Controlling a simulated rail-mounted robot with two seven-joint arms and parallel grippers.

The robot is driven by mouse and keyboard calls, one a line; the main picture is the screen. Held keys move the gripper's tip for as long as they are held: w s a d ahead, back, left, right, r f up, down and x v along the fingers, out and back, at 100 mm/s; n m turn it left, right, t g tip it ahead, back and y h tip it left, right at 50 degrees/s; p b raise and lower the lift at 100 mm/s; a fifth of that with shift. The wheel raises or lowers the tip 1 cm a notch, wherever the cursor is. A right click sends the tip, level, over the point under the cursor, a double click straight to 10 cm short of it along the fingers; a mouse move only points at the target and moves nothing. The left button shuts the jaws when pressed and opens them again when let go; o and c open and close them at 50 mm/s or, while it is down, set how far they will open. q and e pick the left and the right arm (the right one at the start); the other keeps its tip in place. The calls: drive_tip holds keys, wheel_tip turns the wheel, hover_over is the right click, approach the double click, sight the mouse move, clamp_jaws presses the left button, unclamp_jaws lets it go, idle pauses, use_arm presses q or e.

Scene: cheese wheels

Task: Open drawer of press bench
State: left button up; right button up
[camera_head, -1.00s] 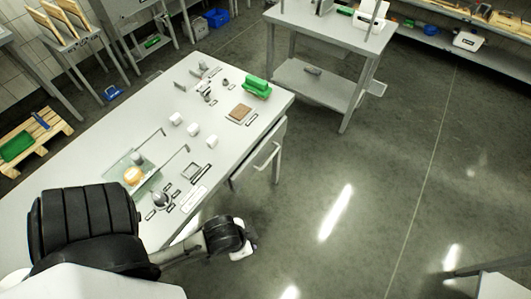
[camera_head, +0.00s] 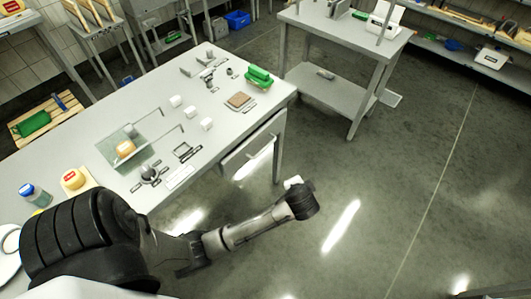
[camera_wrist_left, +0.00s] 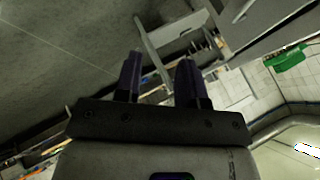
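The press bench (camera_head: 75,150) is a long pale grey table at the left in the head view. Its drawer front (camera_head: 240,150), with a bar handle, is under the right end of the tabletop and looks shut. My left arm reaches in from the lower left over the floor. My left gripper (camera_head: 293,183) is right of and nearer than the drawer, apart from the handle; its fingers are mostly hidden there. In the left wrist view, the two dark fingers of the left gripper (camera_wrist_left: 160,60) are spread with nothing between them. My right gripper is not in view.
A second table (camera_head: 322,88) with a lower shelf stands behind at the right. The floor (camera_head: 400,180) right of the bench is open.

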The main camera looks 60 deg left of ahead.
use_arm(q)
drive_tip(key=w+a+f+g+y, duration=0.2)
drive_tip(key=a+f+y, duration=0.15)
drive_tip(key=a, duration=0.25)
drive_tip(key=g+y+b, duration=0.2)
drive_tip(key=y+b, duration=0.1)
drive_tip(key=y, duration=0.3)
approach(265, 148)
drive_tip(key=a+f, duration=0.2)
drive_tip(key=a, duration=0.7)
drive_tip(key=shift+w+a+f, duration=0.2)
drive_tip(key=shift+a, duration=0.3)
drive_tip(key=shift+c, duration=0.3)
drive_tip(key=c, duration=0.6)
clamp_jaws()
